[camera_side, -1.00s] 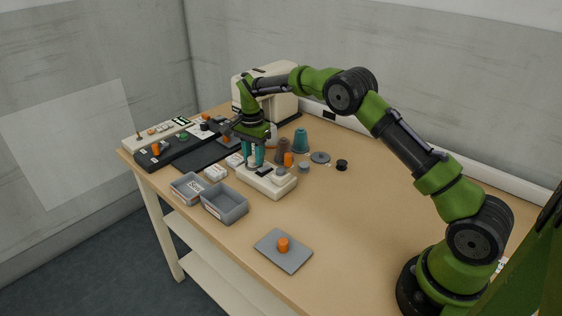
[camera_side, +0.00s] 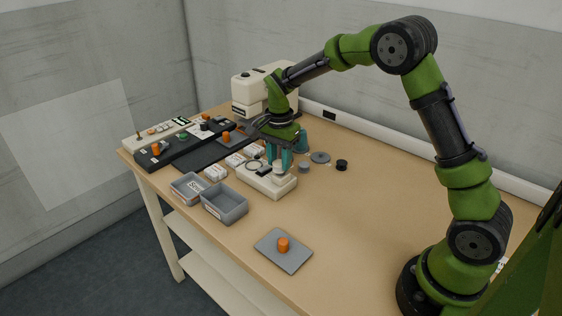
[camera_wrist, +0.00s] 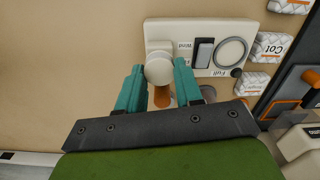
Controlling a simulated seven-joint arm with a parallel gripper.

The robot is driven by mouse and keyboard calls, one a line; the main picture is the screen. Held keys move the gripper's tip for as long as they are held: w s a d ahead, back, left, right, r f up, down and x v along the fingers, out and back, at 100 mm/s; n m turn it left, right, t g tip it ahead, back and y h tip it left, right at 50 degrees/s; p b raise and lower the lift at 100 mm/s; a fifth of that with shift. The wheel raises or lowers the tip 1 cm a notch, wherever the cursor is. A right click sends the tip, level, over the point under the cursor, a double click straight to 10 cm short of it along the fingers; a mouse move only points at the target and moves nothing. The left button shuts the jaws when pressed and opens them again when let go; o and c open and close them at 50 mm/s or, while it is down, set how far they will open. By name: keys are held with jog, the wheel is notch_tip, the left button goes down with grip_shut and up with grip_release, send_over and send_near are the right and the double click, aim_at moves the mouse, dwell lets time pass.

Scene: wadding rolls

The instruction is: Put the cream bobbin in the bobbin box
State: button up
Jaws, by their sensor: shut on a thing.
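The cream bobbin (camera_wrist: 159,69) is a round pale piece at one end of the cream winder (camera_wrist: 172,35). In the side view the winder (camera_side: 262,183) stands near the table's middle. My gripper (camera_side: 279,162) is over its right end. In the wrist view the teal fingers of my gripper (camera_wrist: 160,82) are shut on the bobbin from both sides. I cannot tell whether the bobbin still touches the winder. Two open grey boxes, a smaller one (camera_side: 176,190) and a larger one (camera_side: 222,217), stand left of the winder; their labels are too small to read surely.
An orange cylinder (camera_wrist: 162,97) stands close beyond the bobbin. A grey plate (camera_side: 272,257) is in front; the right is clear.

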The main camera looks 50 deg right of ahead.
jog(key=s, duration=0.4)
jog(key=r, duration=0.2)
send_over(226, 208)
notch_tip(226, 208, down, 9)
jog(key=shift+f, duration=0.2)
jog(key=o, duration=1)
jog(key=shift+f, duration=0.15)
